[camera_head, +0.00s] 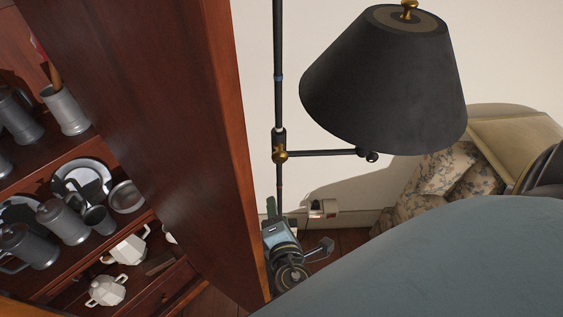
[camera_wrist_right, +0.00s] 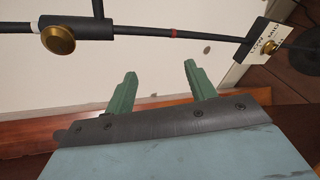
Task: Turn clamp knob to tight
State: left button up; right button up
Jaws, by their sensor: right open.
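A brass clamp knob (camera_head: 280,154) sits on the black joint where the lamp's side arm meets its upright pole (camera_head: 278,60). The knob also shows at the upper left of the right wrist view (camera_wrist_right: 58,40). My right gripper (camera_head: 281,224) is below the knob, close to the lower pole in the head view. In the right wrist view its two green fingers (camera_wrist_right: 160,70) are spread, with nothing between them and apart from the knob. Any marking of the knob's setting is too small to read. My left gripper is not in view.
The black lampshade (camera_head: 385,85) hangs right of the pole. A wooden cabinet (camera_head: 190,110) with pewter mugs stands close at left. A plate marked LOW and MID (camera_wrist_right: 263,42) is on the pole. A patterned armchair (camera_head: 450,170) is at right.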

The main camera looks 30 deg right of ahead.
aim_at(282, 160)
notch_tip(282, 160, up, 11)
jog(key=d+t+h, duration=0.1)
jog(key=t+h, duration=0.1)
jog(key=h, duration=0.1)
jog(key=shift+n+t, duration=0.3)
jog(key=shift+n, duration=0.1)
jog(key=x, duration=0.6)
jog(key=shift+w+d+r, duration=0.2)
jog(key=shift+w+d, duration=0.05)
jog(key=shift+d, duration=0.05)
jog(key=shift+w+d, duration=0.3)
jog(key=shift+w, duration=0.2)
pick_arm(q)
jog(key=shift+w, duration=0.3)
pick_arm(e)
jog(key=shift+f, duration=0.1)
